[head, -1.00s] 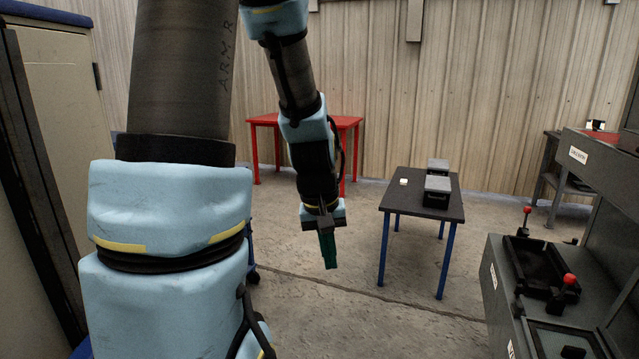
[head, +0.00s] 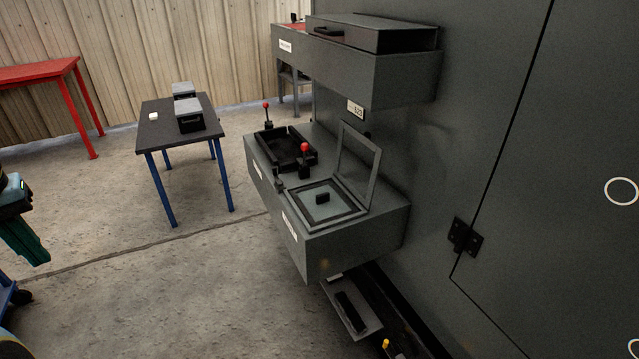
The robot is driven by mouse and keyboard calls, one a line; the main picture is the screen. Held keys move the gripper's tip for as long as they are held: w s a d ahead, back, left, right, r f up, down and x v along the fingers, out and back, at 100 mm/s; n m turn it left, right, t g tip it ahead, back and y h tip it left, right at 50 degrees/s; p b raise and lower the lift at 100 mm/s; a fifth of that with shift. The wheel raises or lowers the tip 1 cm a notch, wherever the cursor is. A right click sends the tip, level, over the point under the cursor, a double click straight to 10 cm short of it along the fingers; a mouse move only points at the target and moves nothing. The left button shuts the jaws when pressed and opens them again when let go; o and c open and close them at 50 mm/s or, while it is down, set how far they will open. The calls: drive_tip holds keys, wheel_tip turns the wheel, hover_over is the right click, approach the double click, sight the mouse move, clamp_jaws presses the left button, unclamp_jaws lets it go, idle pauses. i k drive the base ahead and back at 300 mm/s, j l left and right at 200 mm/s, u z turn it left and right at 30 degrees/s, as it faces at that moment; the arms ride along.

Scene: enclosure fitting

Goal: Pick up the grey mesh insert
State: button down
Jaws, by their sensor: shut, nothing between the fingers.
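My gripper (head: 26,242) is at the left edge in the head view, its green fingers pointing down, shut and empty, well apart from the grey cabinet. A pale grey square panel (head: 308,211) with a small black handle lies in a square frame on the cabinet's lower ledge. It may be the grey mesh insert, but no mesh can be made out. A hinged frame (head: 358,165) stands open behind it. Another grey plate (head: 365,317) with a black bar sits low, below the ledge.
On the ledge (head: 266,183) are a black tray (head: 285,160) and red-knobbed levers. An upper ledge (head: 380,85) overhangs behind. A dark table (head: 150,132) holds grey-lidded boxes (head: 190,107) and a small white item (head: 153,116). The floor between gripper and cabinet is clear.

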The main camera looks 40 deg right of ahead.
sight(321, 202)
drive_tip(key=l+z, duration=0.1)
drive_tip(key=z, duration=0.3)
drive_tip(key=l+z, duration=0.1)
drive_tip(key=z, duration=0.3)
drive_tip(key=l+z, duration=0.1)
drive_tip(key=z, duration=0.3)
drive_tip(key=i+z, duration=0.1)
drive_tip(key=z, duration=0.3)
drive_tip(key=j+u, duration=0.1)
drive_tip(key=u, duration=0.25)
drive_tip(key=k+j+u, duration=0.1)
drive_tip(key=u, duration=0.25)
drive_tip(key=k+j+u, duration=0.1)
drive_tip(key=u, duration=0.95)
drive_tip(key=z, duration=1.2)
drive_tip(key=i+j+z, duration=0.2)
drive_tip(key=i, duration=0.25)
drive_tip(key=i+j+z, duration=0.2)
drive_tip(key=i, duration=0.3)
